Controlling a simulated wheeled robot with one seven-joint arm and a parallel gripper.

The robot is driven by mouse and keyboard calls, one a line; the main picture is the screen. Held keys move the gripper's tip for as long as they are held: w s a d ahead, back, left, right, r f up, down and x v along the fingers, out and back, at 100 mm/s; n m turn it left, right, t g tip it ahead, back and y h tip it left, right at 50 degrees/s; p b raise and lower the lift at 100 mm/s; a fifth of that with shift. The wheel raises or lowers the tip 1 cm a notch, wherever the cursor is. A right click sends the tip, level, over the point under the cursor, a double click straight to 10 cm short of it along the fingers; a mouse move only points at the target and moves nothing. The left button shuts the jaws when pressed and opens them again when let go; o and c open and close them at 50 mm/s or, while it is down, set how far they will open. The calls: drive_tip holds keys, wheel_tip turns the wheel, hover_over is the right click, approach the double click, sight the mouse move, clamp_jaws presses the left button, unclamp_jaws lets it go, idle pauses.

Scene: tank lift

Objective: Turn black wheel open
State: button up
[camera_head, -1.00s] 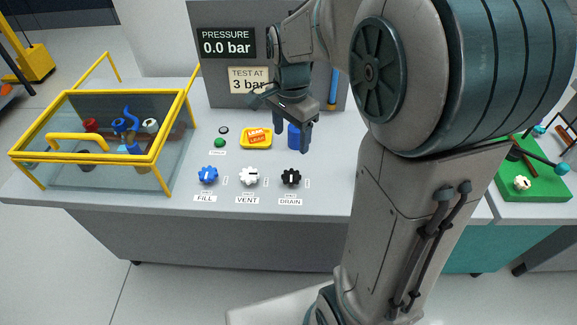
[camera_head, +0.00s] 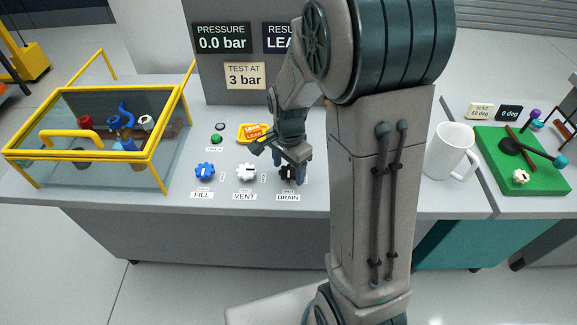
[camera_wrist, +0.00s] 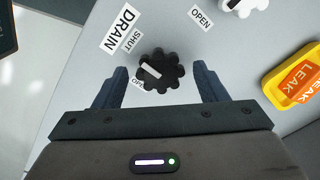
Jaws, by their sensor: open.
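The black wheel (camera_wrist: 160,71) sits on the grey bench by the DRAIN label (camera_wrist: 120,29). In the wrist view a white bar marks its top, and SHUT and OPEN labels lie beside it. The OPEN label nearest it is partly covered by the wheel. My gripper (camera_wrist: 160,85) is open, with one finger on each side of the wheel and gaps between. In the head view my gripper (camera_head: 290,178) is over the black wheel (camera_head: 286,173), which it partly hides.
The white VENT wheel (camera_head: 245,172) and blue FILL wheel (camera_head: 204,171) stand to the left. A yellow tray with a LEAK tag (camera_head: 254,133) lies behind. A yellow-framed tank (camera_head: 92,146) is at far left, a white mug (camera_head: 449,150) at right.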

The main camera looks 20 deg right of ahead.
drive_tip(key=c, duration=1)
drive_tip(key=n, duration=0.4)
drive_tip(key=shift+n+b, duration=0.3)
drive_tip(key=shift+n, duration=0.1)
drive_tip(key=n, duration=0.4)
drive_tip(key=shift+n, duration=0.3)
drive_tip(key=n, duration=0.4)
drive_tip(key=shift+n, duration=0.3)
drive_tip(key=shift+d+n, duration=0.1)
drive_tip(key=shift+n, duration=1.8)
